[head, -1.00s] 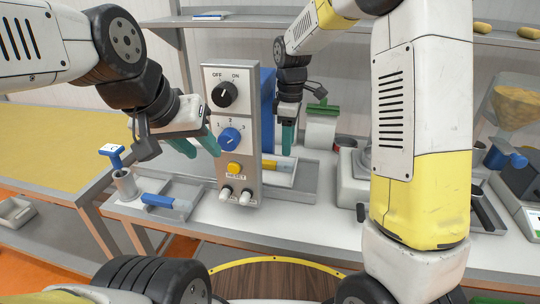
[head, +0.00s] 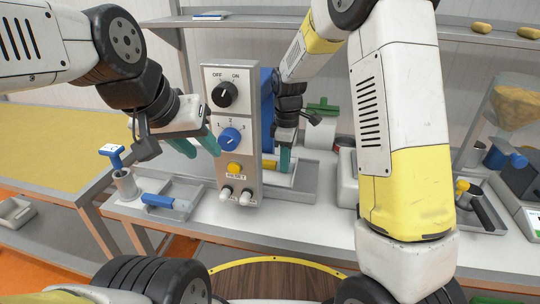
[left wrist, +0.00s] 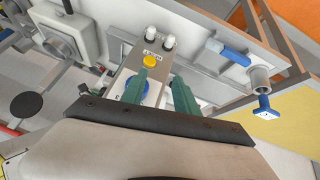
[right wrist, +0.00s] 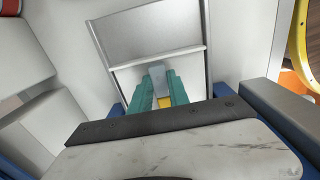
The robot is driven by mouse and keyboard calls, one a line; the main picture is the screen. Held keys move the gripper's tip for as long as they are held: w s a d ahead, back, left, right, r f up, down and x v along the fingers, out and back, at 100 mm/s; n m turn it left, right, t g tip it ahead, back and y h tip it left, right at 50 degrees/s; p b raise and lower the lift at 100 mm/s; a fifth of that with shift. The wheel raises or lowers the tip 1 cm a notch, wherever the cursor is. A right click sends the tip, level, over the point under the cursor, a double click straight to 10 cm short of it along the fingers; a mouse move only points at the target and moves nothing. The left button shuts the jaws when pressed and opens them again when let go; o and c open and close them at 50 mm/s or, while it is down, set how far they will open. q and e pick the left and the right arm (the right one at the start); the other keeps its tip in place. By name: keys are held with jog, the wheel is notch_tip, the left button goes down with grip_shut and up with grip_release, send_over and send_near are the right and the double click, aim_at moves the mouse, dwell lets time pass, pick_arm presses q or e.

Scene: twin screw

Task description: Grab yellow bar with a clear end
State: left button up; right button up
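The yellow bar (right wrist: 165,103) lies in the grey tray (right wrist: 153,62) behind the control box. In the right wrist view its pale clear end (right wrist: 158,74) shows beyond it. In the head view only a small yellow part (head: 268,163) shows beside the box; my fingers hide the rest. My right gripper (head: 285,160) is down at the bar, with its green fingers (right wrist: 162,88) on both sides of it. I cannot tell whether they press on it. My left gripper (head: 203,148) is open and empty, in front of the control box's left edge, as the left wrist view (left wrist: 158,85) also shows.
The control box (head: 232,130) with its knobs stands close left of my right gripper. A blue bar (head: 158,200) lies in a small tray at the left, near a blue-handled tool in a cup (head: 125,182). A green-topped device (head: 322,125) stands behind right.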

grip_shut()
jog(key=shift+r, duration=0.1)
